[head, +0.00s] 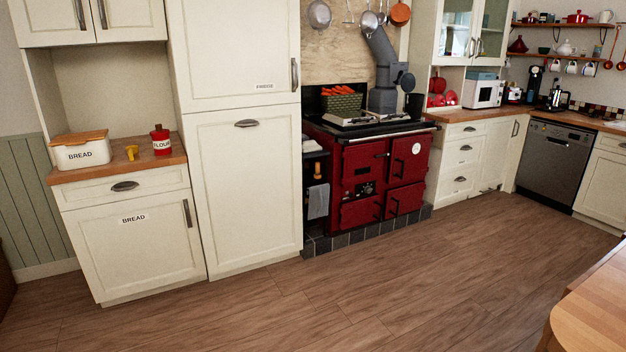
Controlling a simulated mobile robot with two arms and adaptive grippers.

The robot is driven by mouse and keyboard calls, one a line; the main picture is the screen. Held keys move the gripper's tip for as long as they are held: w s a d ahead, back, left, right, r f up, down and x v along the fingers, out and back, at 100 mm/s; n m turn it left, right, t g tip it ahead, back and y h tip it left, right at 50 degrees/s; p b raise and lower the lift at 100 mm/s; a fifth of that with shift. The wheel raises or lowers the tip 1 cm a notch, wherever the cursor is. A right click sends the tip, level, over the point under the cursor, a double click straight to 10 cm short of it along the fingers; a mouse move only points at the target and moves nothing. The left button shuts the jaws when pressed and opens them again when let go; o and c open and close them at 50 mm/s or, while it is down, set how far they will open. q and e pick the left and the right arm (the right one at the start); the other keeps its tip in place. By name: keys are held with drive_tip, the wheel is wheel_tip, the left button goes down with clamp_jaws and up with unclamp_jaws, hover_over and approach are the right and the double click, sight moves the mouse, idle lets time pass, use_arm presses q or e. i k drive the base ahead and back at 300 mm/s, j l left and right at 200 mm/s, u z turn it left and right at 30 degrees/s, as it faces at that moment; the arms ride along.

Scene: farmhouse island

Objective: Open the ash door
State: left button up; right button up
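A dark red range cooker (357,142) stands against the back wall at the centre of the head view. Its front has several red doors with dark handles: an upper left door (356,161), an upper right door (412,170) with a round white badge, a lower left door (356,214) and a lower right door (409,197). All look shut. No readable label shows which one is the ash door. A small dark dial panel (366,189) sits between the two left doors. Neither of my grippers is in view.
Wooden floor (330,290) in front of the cooker is clear. A dark tiled plinth (370,230) runs under it. A tall cream cupboard (245,180) stands left, cream drawers (459,165) stand right, and a wooden table corner (595,310) is at lower right.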

sight(354, 213)
drive_tip(key=i+z, duration=0.2)
drive_tip(key=i, duration=0.5)
drive_tip(key=i+z, duration=0.2)
drive_tip(key=i, duration=0.5)
drive_tip(key=i+j+z, duration=0.2)
drive_tip(key=i, duration=0.5)
